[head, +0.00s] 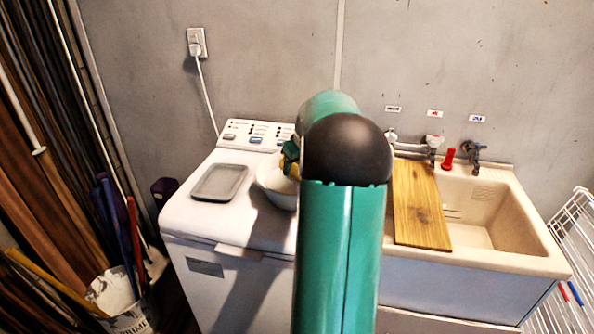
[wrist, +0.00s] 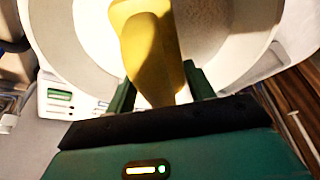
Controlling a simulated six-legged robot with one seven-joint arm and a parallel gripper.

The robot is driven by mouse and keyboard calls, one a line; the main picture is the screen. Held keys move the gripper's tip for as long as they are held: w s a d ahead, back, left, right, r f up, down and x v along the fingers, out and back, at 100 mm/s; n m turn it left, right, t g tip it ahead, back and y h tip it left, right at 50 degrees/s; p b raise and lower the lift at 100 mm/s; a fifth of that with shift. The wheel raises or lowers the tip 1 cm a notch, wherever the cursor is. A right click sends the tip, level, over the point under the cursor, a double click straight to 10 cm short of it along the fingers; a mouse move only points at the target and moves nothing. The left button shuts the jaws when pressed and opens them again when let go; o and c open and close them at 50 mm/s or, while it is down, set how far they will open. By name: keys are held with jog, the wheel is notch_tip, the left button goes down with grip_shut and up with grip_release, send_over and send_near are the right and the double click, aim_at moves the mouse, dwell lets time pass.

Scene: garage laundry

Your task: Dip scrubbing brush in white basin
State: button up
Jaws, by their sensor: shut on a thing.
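The white basin (head: 277,192) stands on top of the washing machine, partly hidden behind my green arm. My gripper (wrist: 160,90) is shut on the yellow scrubbing brush (wrist: 150,45), which sits between its two green fingers. In the wrist view the round basin (wrist: 262,40) lies behind the brush, and the brush appears over its opening. In the head view only a bit of the gripper shows beside the arm, at the basin. I cannot tell whether the brush touches the inside of the basin; its bristles are not visible.
A grey tray (head: 219,182) lies on the washing machine (head: 190,215), left of the basin. To the right is a sink (head: 500,255) with a wooden board (head: 420,205) across its left part. A bucket (head: 125,308) with long tools stands at lower left.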

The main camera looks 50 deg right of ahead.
jog(key=shift+r, duration=4.25)
